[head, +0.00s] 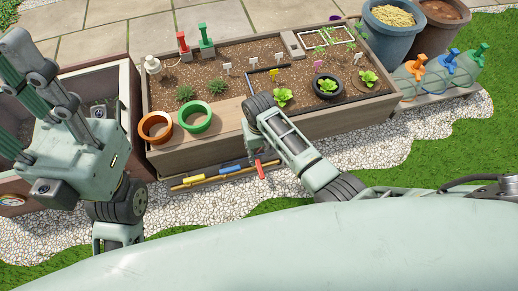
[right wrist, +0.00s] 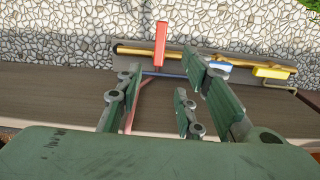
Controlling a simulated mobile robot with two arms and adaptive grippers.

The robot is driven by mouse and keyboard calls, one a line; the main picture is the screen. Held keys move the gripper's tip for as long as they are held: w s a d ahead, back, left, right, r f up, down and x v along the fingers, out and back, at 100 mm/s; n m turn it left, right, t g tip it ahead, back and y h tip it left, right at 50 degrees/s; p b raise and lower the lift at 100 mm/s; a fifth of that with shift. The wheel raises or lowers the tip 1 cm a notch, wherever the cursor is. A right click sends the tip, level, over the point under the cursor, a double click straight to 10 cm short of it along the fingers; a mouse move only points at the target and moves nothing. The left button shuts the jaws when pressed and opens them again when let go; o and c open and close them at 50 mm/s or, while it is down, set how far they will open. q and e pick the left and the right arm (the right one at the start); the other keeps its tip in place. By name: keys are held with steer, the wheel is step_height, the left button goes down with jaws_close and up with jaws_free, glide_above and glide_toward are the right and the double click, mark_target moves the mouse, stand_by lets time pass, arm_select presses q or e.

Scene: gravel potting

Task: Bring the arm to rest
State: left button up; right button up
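In the head view, my left gripper (head: 22,95) is raised at the left edge, its fingers spread, with nothing seen between them. My right arm reaches in from the lower right. My right gripper (head: 256,155) hangs at the front edge of the wooden planter (head: 215,153), largely hidden by its own arm. In the right wrist view, my right gripper (right wrist: 172,80) has its fingers apart and nothing gripped between them. A red-handled tool (right wrist: 161,45) lies beyond the fingertips, over the tool rack (right wrist: 128,47); I cannot tell how close the fingers are to it.
The rack also holds a yellow tool (right wrist: 270,72) and a blue tool (head: 230,170). White gravel (head: 380,145) lies in front.

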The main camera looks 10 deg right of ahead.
steer(key=shift+r, duration=0.25)
stand_by(0.4)
